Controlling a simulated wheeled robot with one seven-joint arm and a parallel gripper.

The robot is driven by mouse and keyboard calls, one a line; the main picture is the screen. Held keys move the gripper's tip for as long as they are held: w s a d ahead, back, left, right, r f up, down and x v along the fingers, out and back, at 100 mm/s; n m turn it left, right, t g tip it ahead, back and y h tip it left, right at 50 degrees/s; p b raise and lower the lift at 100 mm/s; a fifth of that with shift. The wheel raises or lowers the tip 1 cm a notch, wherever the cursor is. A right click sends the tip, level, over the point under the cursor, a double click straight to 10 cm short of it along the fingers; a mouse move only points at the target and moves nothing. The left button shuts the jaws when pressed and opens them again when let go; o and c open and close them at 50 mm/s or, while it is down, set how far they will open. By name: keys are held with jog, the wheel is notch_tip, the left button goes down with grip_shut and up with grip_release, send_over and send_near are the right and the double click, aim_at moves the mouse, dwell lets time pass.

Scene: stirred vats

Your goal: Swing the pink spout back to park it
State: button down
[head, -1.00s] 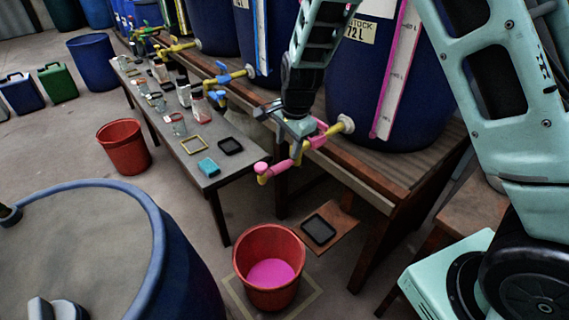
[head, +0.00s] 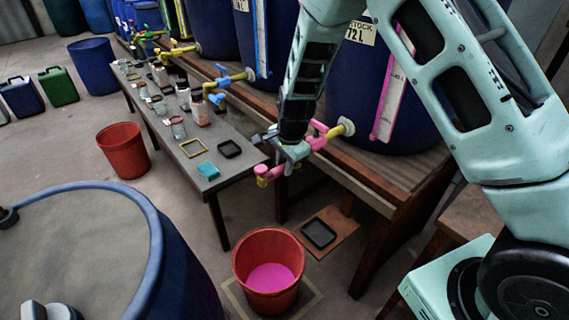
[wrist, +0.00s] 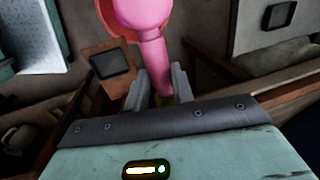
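The pink spout (head: 276,170) sticks out from the yellow-and-pink tap (head: 334,131) on the blue vat, its yellow-tipped end toward the lower left. My gripper (head: 291,154) is at the spout's inner part and covers some of it. In the wrist view the pink spout (wrist: 153,52) runs between the two grey fingers of my gripper (wrist: 160,88), which lie close against both its sides. The spout's end is a round pink knob, beyond the fingertips, with the red bucket's rim behind it.
A red bucket (head: 269,292) holding pink liquid stands on the floor below the spout. A black tray (head: 319,233) lies right of it. A narrow bench (head: 183,130) with jars stands left of my gripper. A large blue drum (head: 155,250) fills the lower left.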

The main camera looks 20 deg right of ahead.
jog(key=shift+s, duration=0.1)
jog(key=shift+s+d+n+g+y+p, duration=0.35)
jog(key=shift+d+n, duration=0.35)
jog(key=shift+n, duration=1.55)
jog(key=shift+s+d+n+g+y+p, duration=0.3)
jog(key=shift+s+d+n, duration=0.3)
jog(key=shift+n, duration=1.6)
jog(key=shift+s+d+n+g+y+p, duration=0.15)
jog(key=shift+s+d+n+g+p, duration=0.45)
jog(key=shift+n, duration=1.65)
jog(key=shift+w+d+t, duration=0.25)
jog(key=shift+t, duration=0.1)
jog(key=c, duration=1.2)
grip_release()
jog(key=shift+r, duration=0.1)
jog(key=d+r, duration=0.3)
jog(key=r, duration=1.4)
jog(key=shift+d+p, duration=0.2)
jog(key=shift+p, duration=0.15)
